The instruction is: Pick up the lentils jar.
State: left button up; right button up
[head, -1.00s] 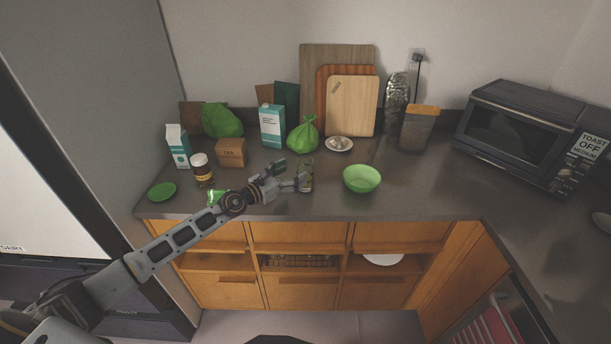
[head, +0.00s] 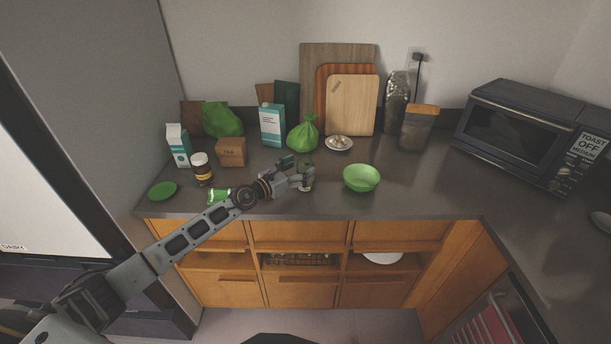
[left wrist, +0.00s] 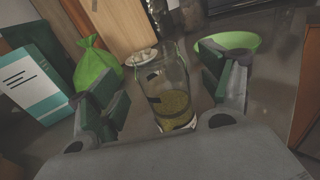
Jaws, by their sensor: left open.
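The lentils jar is a clear glass jar (left wrist: 172,100) with yellow-green contents in its lower part and a pale label near its base. In the left wrist view it stands upright between the two fingers of my left gripper (left wrist: 164,68), with visible space on both sides. My left gripper also shows in the head view (head: 297,173), open at the jar over the counter. There the gripper hides most of the jar. My right gripper is not in view.
A green bowl (head: 361,178) stands close to the right of the jar. A green bag (head: 302,134) and a small plate (head: 339,143) lie behind. A tea box (head: 231,152) and a brown jar (head: 202,170) stand left. Counter right of the bowl is clear.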

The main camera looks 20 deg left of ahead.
aim_at(306, 165)
pick_arm(q)
jog(key=x, duration=0.2)
jog(key=shift+w+d, duration=0.1)
jog(key=shift+w, duration=0.15)
jog(key=shift+w+d, duration=0.15)
jog(key=shift+w, duration=0.1)
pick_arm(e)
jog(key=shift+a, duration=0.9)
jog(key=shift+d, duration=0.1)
